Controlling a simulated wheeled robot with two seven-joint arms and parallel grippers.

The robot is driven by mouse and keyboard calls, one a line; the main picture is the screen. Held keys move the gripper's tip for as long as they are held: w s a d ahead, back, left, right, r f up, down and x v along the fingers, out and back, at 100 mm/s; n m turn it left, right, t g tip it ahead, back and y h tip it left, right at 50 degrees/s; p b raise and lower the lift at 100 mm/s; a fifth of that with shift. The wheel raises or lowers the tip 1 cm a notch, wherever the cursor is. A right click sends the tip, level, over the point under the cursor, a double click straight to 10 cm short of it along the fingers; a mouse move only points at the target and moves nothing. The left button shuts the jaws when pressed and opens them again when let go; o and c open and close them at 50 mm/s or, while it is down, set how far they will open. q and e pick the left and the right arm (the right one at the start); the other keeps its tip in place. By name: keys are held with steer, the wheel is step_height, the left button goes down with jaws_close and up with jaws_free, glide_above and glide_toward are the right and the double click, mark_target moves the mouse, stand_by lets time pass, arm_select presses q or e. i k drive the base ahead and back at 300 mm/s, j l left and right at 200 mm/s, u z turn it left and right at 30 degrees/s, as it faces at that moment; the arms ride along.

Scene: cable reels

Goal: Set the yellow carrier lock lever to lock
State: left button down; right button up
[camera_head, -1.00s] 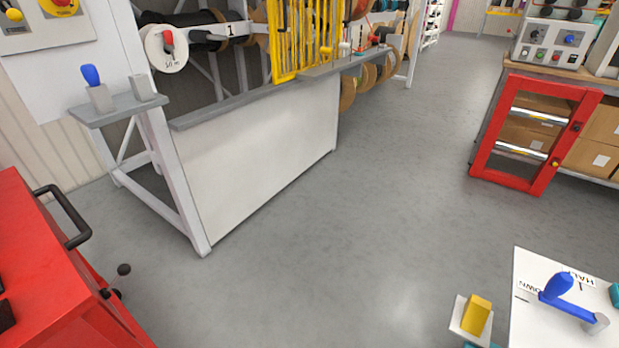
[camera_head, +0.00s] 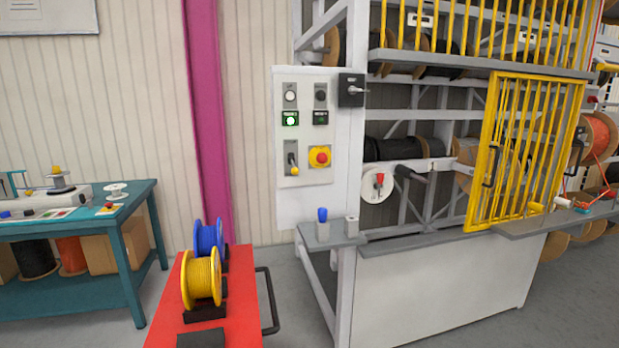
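A white control panel (camera_head: 283,214) hangs at the left end of the rack. Low on its left side is a small lever (camera_head: 292,161) with a yellow tip at its lower end, on a grey plate. The tip points down. Its label is too small to read, so I cannot tell whether this is the carrier lock lever or which position is lock. A yellow piece (camera_head: 536,208) also sits by the shelf at the right; its kind is unclear. Neither gripper is in view.
A red cart (camera_head: 230,318) with yellow (camera_head: 202,278) and blue (camera_head: 207,238) spools stands in front, left of the panel. A grey shelf (camera_head: 340,241) juts out below the panel. A yellow barred gate (camera_head: 522,150) stands ajar. A teal table (camera_head: 130,212) is at left.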

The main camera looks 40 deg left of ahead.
mark_target(295, 172)
steer(key=i+u, duration=0.1)
steer(key=i+z, duration=0.2)
steer(key=z, duration=0.15)
steer(key=i+z, duration=0.2)
steer(key=z, duration=0.2)
steer(key=i+u, duration=0.3)
steer(key=u, duration=0.55)
steer(key=l+u, duration=0.1)
steer(key=u, duration=0.75)
steer(key=l+u, duration=0.15)
steer(key=u, duration=0.3)
steer(key=l+u, duration=0.1)
steer(key=u, duration=0.75)
steer(key=i+l, duration=0.05)
steer(key=l, duration=0.05)
